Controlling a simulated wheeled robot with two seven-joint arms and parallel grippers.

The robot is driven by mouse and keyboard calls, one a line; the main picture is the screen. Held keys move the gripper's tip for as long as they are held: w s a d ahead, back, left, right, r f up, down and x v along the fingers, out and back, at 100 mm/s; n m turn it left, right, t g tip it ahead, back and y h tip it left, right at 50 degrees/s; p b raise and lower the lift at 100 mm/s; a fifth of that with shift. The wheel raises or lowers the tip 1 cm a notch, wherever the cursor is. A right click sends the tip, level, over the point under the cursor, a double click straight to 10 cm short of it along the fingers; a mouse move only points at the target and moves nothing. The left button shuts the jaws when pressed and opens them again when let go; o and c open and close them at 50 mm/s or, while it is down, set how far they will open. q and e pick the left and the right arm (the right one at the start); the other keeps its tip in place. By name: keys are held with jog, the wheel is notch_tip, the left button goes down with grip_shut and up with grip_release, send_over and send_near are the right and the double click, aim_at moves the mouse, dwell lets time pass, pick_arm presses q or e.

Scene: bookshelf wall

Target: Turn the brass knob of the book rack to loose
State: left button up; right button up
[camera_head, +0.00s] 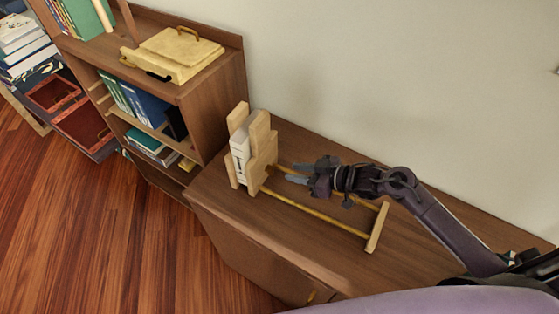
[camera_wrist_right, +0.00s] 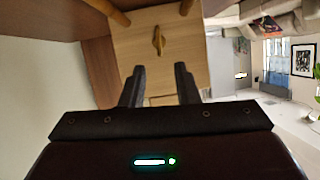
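The book rack (camera_head: 262,150) stands on the cabinet top, with wooden plates around a white book (camera_head: 241,155) and two brass-coloured rods running right to a wooden end bar (camera_head: 378,228). The brass knob (camera_wrist_right: 158,40) shows in the right wrist view on a rack plate, its grip roughly upright in the picture. My right gripper (camera_head: 292,174) is between the rods, its fingers pointing left at the plate. In the wrist view its fingers (camera_wrist_right: 159,67) are apart and empty, short of the knob. The knob is not clear in the head view. My left gripper is not in view.
A bookshelf (camera_head: 220,90) stands left of the cabinet, with a cream box (camera_head: 175,52) on top and books below. The cabinet top (camera_head: 300,222) is clear around the rack. The wall (camera_head: 400,80) is close behind it.

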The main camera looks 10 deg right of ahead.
aim_at(273, 169)
jog(key=b+x, duration=0.2)
jog(key=x, duration=0.1)
jog(key=b+x, duration=0.1)
jog(key=x, duration=0.1)
jog(key=shift+w+f+b, duration=0.15)
jog(key=shift+f+b, duration=0.2)
jog(key=shift+b, duration=0.05)
jog(key=shift+w+a+b, duration=0.35)
jog(key=shift+a, duration=0.25)
grip_shut()
